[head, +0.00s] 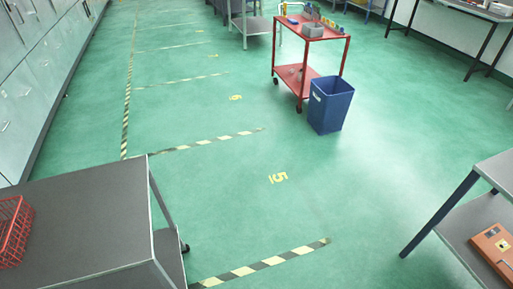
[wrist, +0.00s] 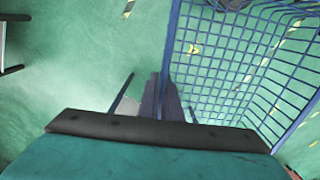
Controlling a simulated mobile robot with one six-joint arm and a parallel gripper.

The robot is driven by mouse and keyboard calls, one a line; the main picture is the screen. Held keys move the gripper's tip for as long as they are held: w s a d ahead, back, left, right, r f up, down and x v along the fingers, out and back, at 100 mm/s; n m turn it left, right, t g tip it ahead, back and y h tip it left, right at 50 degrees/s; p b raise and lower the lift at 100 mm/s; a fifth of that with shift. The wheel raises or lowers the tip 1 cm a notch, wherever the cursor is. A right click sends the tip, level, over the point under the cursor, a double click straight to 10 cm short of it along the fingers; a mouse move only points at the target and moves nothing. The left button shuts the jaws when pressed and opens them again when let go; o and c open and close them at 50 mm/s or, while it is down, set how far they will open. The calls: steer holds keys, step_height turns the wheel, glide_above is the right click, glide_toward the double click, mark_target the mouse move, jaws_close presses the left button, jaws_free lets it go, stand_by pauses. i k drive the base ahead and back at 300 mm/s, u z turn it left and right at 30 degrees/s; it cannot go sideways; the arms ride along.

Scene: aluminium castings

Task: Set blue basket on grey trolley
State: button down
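The blue basket (wrist: 245,65) is an open wire mesh basket filling the right half of the wrist view. My gripper (wrist: 165,100) is at its left edge, with the dark fingers closed on the blue wire rim; the basket hangs over green floor. Neither the basket nor my gripper shows in the head view. The grey trolley (head: 85,225) is at the lower left of the head view, with a flat dark grey top and a caster at its right leg. A red wire basket (head: 12,232) stands on its left part. The right part of the top is bare.
A red trolley (head: 311,30) with small items stands at the back, with a blue bin (head: 330,104) on the floor beside it. A grey-topped bench (head: 495,168) with an orange box on its lower shelf is at right. The green floor between is clear, with striped tape.

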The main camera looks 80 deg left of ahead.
mark_target(95, 220)
steer(key=u, duration=1.4)
steer(key=k, duration=0.1)
steer(key=u, duration=3.2)
